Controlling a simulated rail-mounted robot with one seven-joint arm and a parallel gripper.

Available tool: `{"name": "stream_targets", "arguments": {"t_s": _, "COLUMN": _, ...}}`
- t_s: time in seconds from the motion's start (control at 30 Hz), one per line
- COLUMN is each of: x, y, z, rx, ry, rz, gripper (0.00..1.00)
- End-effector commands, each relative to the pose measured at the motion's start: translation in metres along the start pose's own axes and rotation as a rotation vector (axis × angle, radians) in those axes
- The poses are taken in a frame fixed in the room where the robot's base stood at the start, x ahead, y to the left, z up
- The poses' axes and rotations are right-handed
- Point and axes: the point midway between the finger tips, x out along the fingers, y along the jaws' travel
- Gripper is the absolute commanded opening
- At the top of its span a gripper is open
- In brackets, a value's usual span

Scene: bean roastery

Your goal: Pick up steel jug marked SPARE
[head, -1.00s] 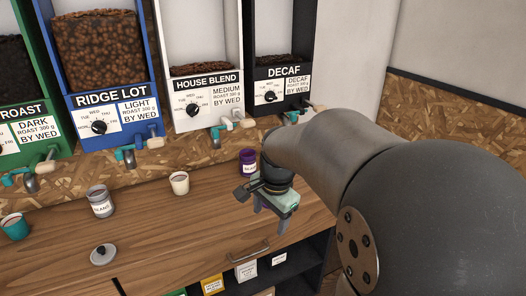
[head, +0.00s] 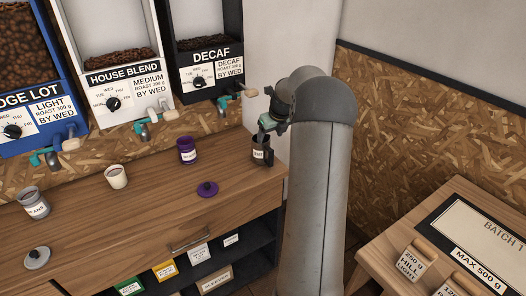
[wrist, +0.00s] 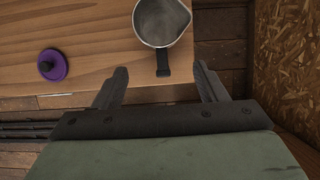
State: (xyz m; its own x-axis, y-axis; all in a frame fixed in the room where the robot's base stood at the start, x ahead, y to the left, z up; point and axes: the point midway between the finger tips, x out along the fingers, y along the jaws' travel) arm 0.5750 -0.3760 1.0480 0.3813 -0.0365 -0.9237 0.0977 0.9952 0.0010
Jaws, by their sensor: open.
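The steel jug (head: 259,154) stands upright near the right end of the wooden bench (head: 235,172) in the head view. It has a white label, too small to read fully. In the wrist view the jug (wrist: 161,20) is seen from above, open and seemingly empty, its dark handle pointing toward my gripper. My gripper (wrist: 161,74) is open, and the handle's end lies between the lines of its two fingers in that view. In the head view my gripper (head: 268,128) is just above the jug.
A purple lid (head: 207,189) lies left of the jug, with a purple canister (head: 187,151) behind it. A cream cup (head: 116,177), a grey canister (head: 34,203) and a grey lid (head: 37,258) are further left. Bean dispensers stand behind. A second table (head: 400,250) is at right.

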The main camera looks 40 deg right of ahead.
Motion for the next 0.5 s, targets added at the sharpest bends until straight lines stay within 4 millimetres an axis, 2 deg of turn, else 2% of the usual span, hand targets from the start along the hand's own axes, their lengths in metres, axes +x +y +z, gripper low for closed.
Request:
{"name": "stream_targets", "arguments": {"t_s": 0.1, "x": 0.024, "y": 0.001, "z": 0.0, "rx": 0.001, "ry": 0.003, "rz": 0.004, "gripper": 0.66}}
{"name": "stream_targets", "arguments": {"t_s": 0.2, "x": 0.038, "y": 0.0, "z": 0.001, "rx": -0.001, "ry": 0.002, "rz": 0.002, "gripper": 0.66}}
{"name": "stream_targets", "arguments": {"t_s": 0.5, "x": 0.063, "y": -0.001, "z": 0.001, "rx": 0.0, "ry": 0.002, "rz": 0.003, "gripper": 0.66}}
